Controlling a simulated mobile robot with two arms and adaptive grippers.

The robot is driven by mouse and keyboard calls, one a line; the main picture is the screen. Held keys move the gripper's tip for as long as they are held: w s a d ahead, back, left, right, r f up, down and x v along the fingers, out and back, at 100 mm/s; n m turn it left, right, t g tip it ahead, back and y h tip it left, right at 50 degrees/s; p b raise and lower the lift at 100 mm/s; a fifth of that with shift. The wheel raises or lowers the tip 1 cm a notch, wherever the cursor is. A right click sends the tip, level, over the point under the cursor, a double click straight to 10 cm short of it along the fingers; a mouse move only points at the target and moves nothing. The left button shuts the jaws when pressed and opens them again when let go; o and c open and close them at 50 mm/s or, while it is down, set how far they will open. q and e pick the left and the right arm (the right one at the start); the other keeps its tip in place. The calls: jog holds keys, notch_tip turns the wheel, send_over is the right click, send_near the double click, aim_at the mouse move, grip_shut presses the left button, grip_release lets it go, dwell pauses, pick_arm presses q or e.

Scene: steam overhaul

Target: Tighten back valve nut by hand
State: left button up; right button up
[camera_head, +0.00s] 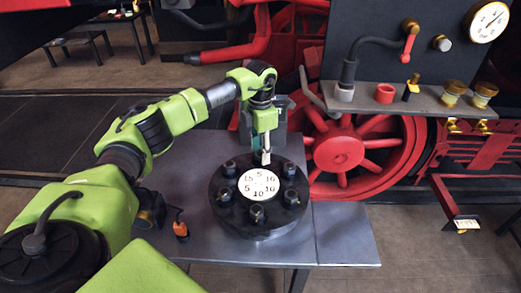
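The valve (236,221) is a round black flange on the grey table, with a white numbered plate (258,184) in its middle. Several black nuts stand in a ring around the plate, such as the front nut (256,213), the back left nut (229,168) and the back right nut (289,169). My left gripper (265,156) points down at the back edge of the ring and covers the back nut's place. Its fingers are too small and overlapped to tell whether they grip the nut. My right gripper is out of view.
The grey table (345,235) is bare right of the valve. An orange-and-black tool (180,228) stands at its left. A grey block (247,125) stands behind the valve. Beyond are a red wheel (338,150) and a shelf (425,103) with a red cup (384,93) and brass fittings.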

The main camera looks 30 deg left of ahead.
aim_at(260, 152)
pick_arm(q)
notch_tip(260, 152, up, 12)
dwell(0.6)
jog(key=shift+f, duration=0.1)
dwell(0.4)
